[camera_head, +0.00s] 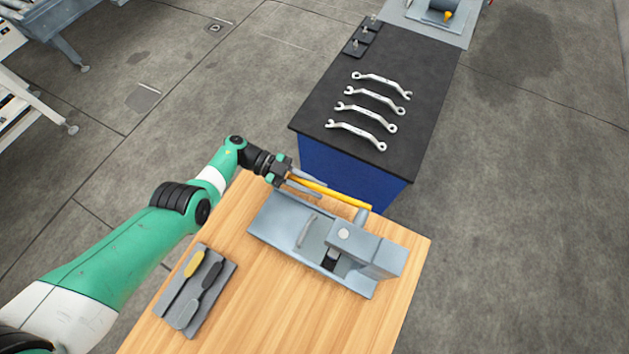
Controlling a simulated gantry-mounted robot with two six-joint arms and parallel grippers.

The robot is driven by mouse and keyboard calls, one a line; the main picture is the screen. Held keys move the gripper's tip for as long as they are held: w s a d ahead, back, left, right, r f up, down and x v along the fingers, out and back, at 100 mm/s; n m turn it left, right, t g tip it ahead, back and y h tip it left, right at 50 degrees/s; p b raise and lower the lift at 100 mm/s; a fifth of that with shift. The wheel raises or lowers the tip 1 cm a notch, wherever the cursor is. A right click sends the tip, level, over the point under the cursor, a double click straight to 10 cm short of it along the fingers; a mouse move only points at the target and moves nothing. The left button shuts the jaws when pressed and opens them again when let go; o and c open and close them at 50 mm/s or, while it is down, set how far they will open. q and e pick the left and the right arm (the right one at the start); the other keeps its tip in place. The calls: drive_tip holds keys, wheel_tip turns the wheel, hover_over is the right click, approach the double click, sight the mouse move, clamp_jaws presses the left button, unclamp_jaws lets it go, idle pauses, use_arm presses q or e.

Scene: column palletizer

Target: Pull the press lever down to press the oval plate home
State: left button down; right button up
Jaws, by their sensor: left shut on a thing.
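The grey press (382,257) stands on the wooden table. Its yellow lever (345,197) extends to the left from a grey pivot at the back of the press head, lying low and nearly level. My left gripper (306,186) is shut on the lever near its free left end. A slim grey elongated piece (307,231) lies on the press bed, left of the head; I cannot tell if it is the oval plate. The space under the head is dark and partly hidden. My right gripper is not in view.
A dark tray (222,283) with yellow, black and grey elongated oval pieces lies at the table's left. Behind, a blue cabinet (345,170) with a black top carries several wrenches (370,102). The wooden table (270,315) is bare in front of the press.

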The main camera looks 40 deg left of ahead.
use_arm(q)
drive_tip(key=c, duration=0.8)
unclamp_jaws()
drive_tip(key=shift+f, duration=0.15)
drive_tip(key=b+v, duration=0.3)
drive_tip(key=v, duration=0.8)
drive_tip(key=shift+a, duration=0.3)
drive_tip(key=shift+s+r, duration=0.1)
drive_tip(key=shift+r, duration=0.1)
